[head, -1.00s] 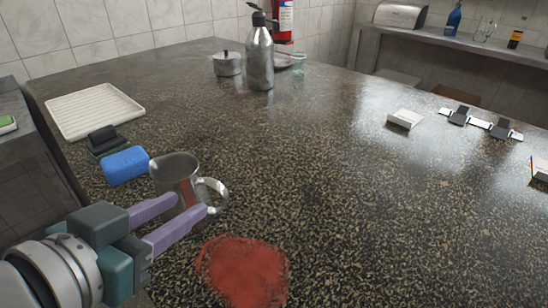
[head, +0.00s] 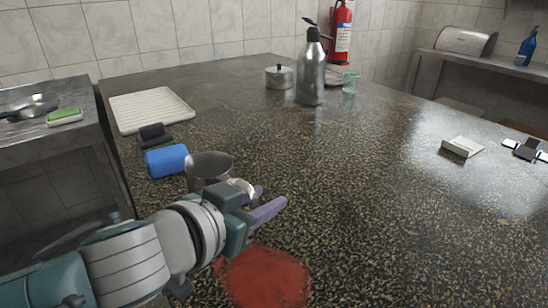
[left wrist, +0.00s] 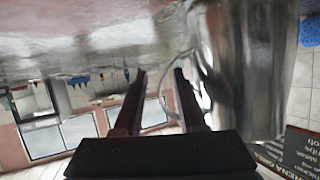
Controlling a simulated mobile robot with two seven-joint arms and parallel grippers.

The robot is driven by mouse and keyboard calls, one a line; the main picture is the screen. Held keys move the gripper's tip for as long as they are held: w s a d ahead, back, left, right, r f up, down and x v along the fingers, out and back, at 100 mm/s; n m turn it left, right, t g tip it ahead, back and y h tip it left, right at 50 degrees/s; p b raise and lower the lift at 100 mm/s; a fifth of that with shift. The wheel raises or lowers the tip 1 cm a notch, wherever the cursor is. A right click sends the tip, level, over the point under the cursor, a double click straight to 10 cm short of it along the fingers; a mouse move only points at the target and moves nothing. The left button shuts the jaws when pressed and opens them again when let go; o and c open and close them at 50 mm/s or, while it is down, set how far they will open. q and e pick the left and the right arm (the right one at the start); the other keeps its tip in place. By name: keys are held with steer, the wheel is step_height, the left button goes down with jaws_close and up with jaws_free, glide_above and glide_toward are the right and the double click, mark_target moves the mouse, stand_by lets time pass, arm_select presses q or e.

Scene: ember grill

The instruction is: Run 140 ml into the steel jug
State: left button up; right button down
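The steel jug (head: 206,168) stands upright on the speckled counter at left of centre in the head view. Its handle, on its right side, is partly hidden behind my left gripper (head: 274,204). In the left wrist view the jug (left wrist: 242,70) fills the right side, just beside the fingers. My left gripper (left wrist: 158,75) has its two purple fingers apart with a clear gap, and I see nothing held between them. I cannot tell whether a finger touches the handle. My right gripper is in neither view.
A steel flask (head: 311,78) with a black top stands at the back, beside a lidded pot (head: 279,78) and a glass (head: 350,82). A blue sponge (head: 166,160), dark block (head: 154,135) and white tray (head: 150,108) lie left. A red patch (head: 262,282) lies in front. The counter's centre is clear.

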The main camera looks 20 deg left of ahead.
arm_select(q)
steer(key=shift+w+d+f, duration=0.15)
steer(key=shift+w+f, duration=0.05)
steer(key=shift+w, duration=0.2)
jaws_close()
stand_by(1.2)
